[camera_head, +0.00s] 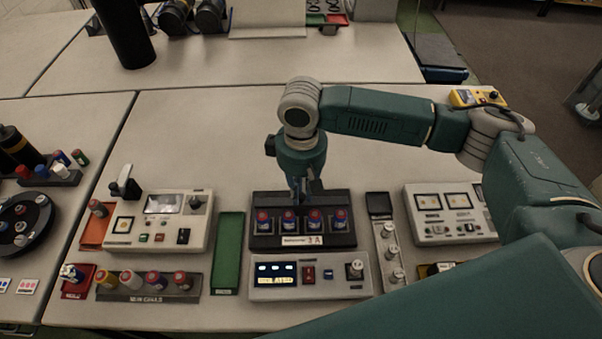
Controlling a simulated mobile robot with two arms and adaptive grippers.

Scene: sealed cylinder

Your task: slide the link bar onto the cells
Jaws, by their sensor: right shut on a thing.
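Several cells with red and blue tops stand in a row in a black holder; one is the leftmost cell (263,221). The black holder (328,243) has a white label reading "3 A". My right gripper (301,198) points down just behind the middle of the row. It is shut on what appears to be the link bar, at the back of the holder. The bar is too dark and too hidden by the gripper to make out clearly. I cannot tell whether it touches the cells. My left gripper is not in view.
A lit display panel (330,290) stands in front of the holder. A green tray (229,250) lies to its left, a narrow strip with round pieces (386,256) to its right. Instrument boxes (160,234) stand on both sides.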

